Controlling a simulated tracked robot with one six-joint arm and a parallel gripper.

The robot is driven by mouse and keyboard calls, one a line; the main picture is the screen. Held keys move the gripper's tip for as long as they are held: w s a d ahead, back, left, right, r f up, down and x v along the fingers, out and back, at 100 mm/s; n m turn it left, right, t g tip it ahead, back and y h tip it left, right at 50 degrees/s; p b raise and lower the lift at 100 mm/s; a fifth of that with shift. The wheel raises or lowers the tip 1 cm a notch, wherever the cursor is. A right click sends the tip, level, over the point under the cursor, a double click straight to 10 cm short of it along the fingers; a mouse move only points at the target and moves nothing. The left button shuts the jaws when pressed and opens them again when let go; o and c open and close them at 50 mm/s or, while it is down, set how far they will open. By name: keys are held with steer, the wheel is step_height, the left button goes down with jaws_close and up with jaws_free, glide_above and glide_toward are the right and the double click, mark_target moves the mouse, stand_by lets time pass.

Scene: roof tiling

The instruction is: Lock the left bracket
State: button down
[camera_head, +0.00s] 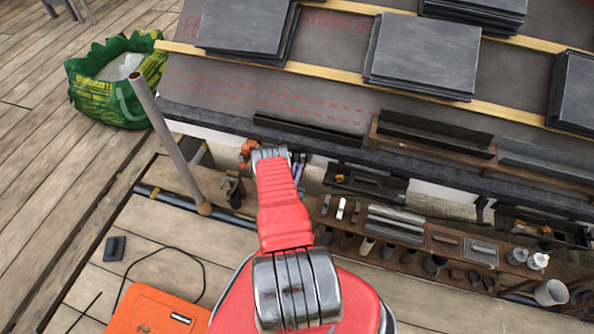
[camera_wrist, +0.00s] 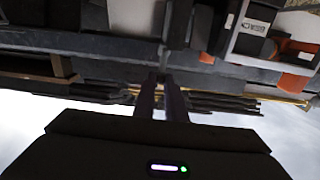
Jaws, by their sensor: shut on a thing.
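My gripper (camera_wrist: 161,80) shows in the wrist view as two narrow, dark purplish fingers close together. They are shut on a thin, dark part at the roof's lower edge, which is mostly hidden between the tips. Whether that part is the left bracket is not clear. In the head view my red arm reaches forward to the eave, and its wrist hides most of the gripper and what it holds. A dark clamp-like piece (camera_head: 234,188) stands left of the wrist. Other dark fittings sit along the eave to the right.
Stacks of slate (camera_head: 422,55) lie on the battens above. A wooden tool rack (camera_head: 400,240) with tools and cups stands right of my arm. A grey pole (camera_head: 168,140) rises at left, near a green bag (camera_head: 115,85). An orange case (camera_head: 150,310) lies at front left.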

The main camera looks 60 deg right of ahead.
steer(key=shift+s+d, duration=0.1)
steer(key=s+f+m, duration=0.4)
steer(key=m, duration=1.4)
steer(key=shift+s+d+f, duration=0.15)
steer(key=shift+d+f, duration=0.1)
steer(key=shift+d, duration=0.2)
steer(key=shift+f, duration=0.1)
steer(key=c, duration=1.8)
jaws_free()
steer(key=shift+a, duration=0.1)
